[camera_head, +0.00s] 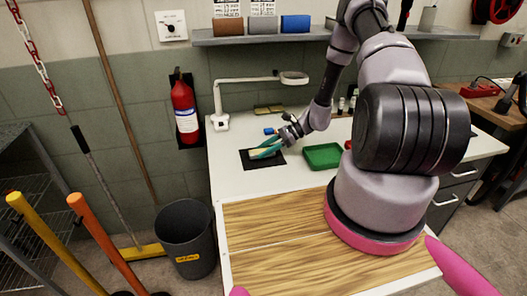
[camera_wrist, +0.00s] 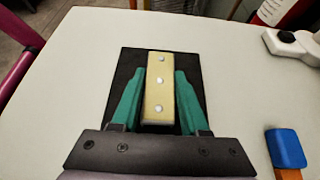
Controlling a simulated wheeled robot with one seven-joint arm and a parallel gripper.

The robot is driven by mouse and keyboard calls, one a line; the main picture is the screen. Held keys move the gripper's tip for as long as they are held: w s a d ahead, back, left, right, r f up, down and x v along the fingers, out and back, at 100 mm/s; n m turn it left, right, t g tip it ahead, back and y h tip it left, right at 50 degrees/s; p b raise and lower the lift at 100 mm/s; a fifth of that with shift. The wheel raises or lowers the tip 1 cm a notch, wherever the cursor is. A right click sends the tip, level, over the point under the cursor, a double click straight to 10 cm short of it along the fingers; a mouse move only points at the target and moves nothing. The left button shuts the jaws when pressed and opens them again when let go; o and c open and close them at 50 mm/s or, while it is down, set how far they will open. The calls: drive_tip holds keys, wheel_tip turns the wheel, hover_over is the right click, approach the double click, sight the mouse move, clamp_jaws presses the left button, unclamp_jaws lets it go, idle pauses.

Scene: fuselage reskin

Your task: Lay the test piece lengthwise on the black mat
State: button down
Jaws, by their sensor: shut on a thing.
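The test piece (camera_wrist: 158,95) is a flat beige bar with a row of three bright round rivets. In the wrist view my gripper (camera_wrist: 160,76) has a green finger along each long side of it and is shut on it. The black mat (camera_wrist: 130,65) is below the piece, its near part hidden by the gripper. The piece's long sides run roughly along the mat's sides. In the head view my gripper (camera_head: 266,149) is over the black mat (camera_head: 248,162) on the white table. I cannot tell whether the piece touches the mat.
A green tray (camera_head: 323,156) is right of the mat. A white magnifier lamp (camera_head: 221,121) stands behind left. A blue-ended tool (camera_wrist: 288,150) lies at right in the wrist view. The white tabletop (camera_head: 232,183) in front of the mat is clear.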

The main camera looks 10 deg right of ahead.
drive_tip(key=shift+f, duration=0.25)
drive_tip(key=shift+c, duration=2.1)
unclamp_jaws()
drive_tip(key=shift+r, duration=0.15)
drive_tip(key=v, duration=1.2)
